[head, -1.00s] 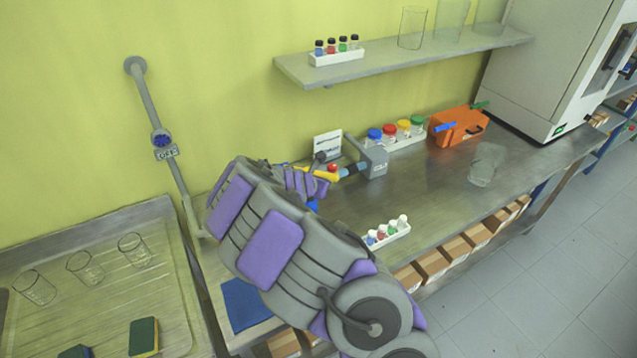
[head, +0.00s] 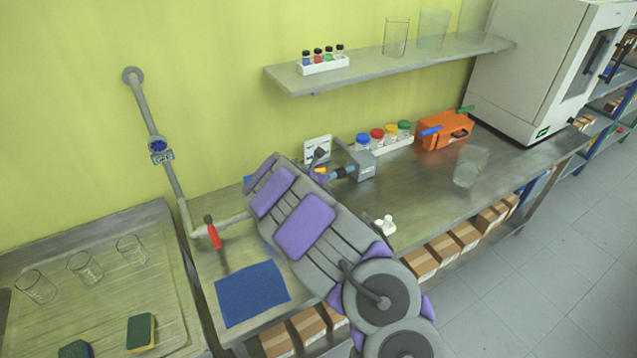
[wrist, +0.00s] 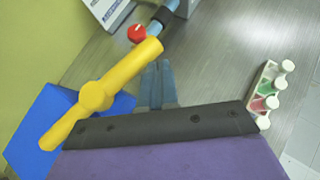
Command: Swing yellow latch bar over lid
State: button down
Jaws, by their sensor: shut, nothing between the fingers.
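The yellow latch bar (wrist: 125,72) crosses the left half of the wrist view diagonally, with a round pivot boss (wrist: 97,96). Its lower left part lies over a blue block (wrist: 62,125), and its upper right end reaches past the block's edge. My gripper (wrist: 158,66) is shut and empty, its fingertips beside the bar's upper right end; I cannot tell if they touch. In the head view my arm hides the gripper and most of the latch, with only a bit of yellow (head: 320,170) showing. I cannot make out the lid.
A grey device (head: 362,163) with a blue rod and a red knob (wrist: 137,33) stand beyond the bar. A rack of small vials (wrist: 267,92) is to the right. A red-handled valve (head: 212,235) and blue cloth (head: 252,293) are on the bench's left end.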

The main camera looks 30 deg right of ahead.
jog(key=shift+w+d+f+n+t+y, duration=0.1)
jog(key=shift+w+d+n+t+y, duration=0.4)
jog(key=shift+w+d+n, duration=0.3)
dwell(0.4)
jog(key=shift+b, duration=0.3)
